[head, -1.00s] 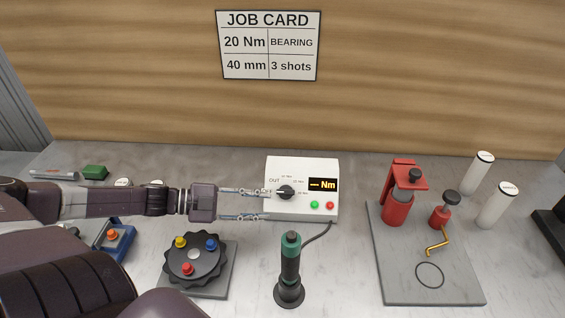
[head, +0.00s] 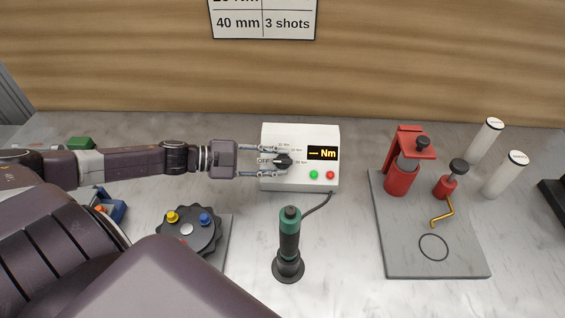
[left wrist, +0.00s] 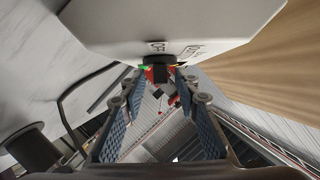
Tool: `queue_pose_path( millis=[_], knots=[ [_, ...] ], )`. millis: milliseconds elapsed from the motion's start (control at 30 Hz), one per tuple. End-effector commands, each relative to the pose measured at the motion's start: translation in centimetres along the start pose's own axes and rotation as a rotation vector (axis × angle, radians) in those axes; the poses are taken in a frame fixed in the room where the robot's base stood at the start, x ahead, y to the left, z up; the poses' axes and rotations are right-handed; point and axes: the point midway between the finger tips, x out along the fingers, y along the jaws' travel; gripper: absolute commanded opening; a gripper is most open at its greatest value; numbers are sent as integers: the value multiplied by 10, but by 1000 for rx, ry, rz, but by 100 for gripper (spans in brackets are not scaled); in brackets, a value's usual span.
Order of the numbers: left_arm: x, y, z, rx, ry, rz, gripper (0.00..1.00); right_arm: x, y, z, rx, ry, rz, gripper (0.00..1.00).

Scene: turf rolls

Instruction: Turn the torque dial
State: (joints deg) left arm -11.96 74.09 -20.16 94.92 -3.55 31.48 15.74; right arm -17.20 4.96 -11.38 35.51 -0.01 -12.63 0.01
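The torque dial (head: 284,161) is a black knob on the front of a white controller box (head: 325,178). Its pointer faces left, toward the OFF mark. The box's display (head: 322,153) reads dashes and Nm. My left gripper (head: 276,162) is at the dial, with one finger above it and one below. The fingers look apart; contact with the knob cannot be made out. In the left wrist view the dial (left wrist: 158,72) shows between the two fingertips, under the white box face. My right gripper is not in view.
A green-topped screwdriver (head: 289,245) stands in front of the box, with a cable to it. A black turret with coloured knobs (head: 188,230) is at front left. A grey plate (head: 400,262) with a red press (head: 398,178) is at right. White cylinders (head: 503,175) stand beyond.

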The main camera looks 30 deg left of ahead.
Motion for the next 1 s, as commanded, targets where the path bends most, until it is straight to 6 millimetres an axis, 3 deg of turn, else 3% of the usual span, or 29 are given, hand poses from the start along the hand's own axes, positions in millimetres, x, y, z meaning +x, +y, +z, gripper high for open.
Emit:
queue_pose_path(
  millis=[233, 600, 867, 1000],
  knots=[
    [14, -2, 0, 1, 0, -2, 29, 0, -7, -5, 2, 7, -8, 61],
    [17, -1, 0, 0, 0, 0, 29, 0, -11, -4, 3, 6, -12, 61],
    [17, -1, 0, 1, 0, 0, 0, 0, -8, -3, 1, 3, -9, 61],
    [17, -1, 0, 1, 0, 0, 0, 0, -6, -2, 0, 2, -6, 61]
  ],
)
